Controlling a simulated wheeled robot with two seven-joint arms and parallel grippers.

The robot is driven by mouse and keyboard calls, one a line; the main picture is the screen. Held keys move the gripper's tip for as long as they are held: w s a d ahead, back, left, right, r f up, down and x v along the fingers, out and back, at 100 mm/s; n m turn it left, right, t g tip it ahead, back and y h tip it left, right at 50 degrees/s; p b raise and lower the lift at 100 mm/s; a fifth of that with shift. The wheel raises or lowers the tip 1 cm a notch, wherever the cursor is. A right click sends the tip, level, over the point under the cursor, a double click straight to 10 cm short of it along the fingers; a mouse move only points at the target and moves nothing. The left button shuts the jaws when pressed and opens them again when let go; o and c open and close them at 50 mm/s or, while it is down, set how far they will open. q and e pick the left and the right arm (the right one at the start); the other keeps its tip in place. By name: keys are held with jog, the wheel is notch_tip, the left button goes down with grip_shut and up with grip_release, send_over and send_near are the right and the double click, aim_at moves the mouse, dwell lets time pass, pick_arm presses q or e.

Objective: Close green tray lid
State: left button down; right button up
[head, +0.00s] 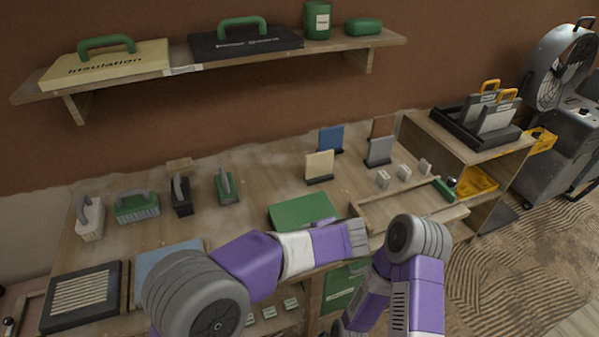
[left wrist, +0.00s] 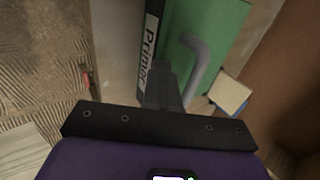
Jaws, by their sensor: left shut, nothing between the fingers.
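The green lid (head: 300,210) shows in the head view as a flat green panel at the middle of the bench, partly hidden by my left forearm. In the left wrist view, a green panel (left wrist: 232,22) with a grey bar handle (left wrist: 203,62) is beside a black edge marked "Primer" (left wrist: 150,40). My left gripper (left wrist: 163,85) is shut and empty, close to that black edge and left of the handle. I cannot tell whether it touches. In the head view its fingers are hidden. My right arm is folded at the lower right; its gripper is not visible.
A shallow wooden tray (head: 365,208) lies right of the lid. Upright sample boards (head: 319,166) and small grey blocks stand behind. Handled tools (head: 138,206) line the left of the bench. A shelf (head: 190,68) runs above. A black tray (head: 88,295) is at front left.

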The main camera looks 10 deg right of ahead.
pick_arm(q)
jog(key=s+f+p+v, duration=0.1)
jog(key=p+v, duration=0.3)
jog(key=v, duration=0.8)
jog(key=shift+s+d+f, duration=0.2)
jog(key=shift+s+f, duration=0.2)
jog(key=shift+s, duration=0.2)
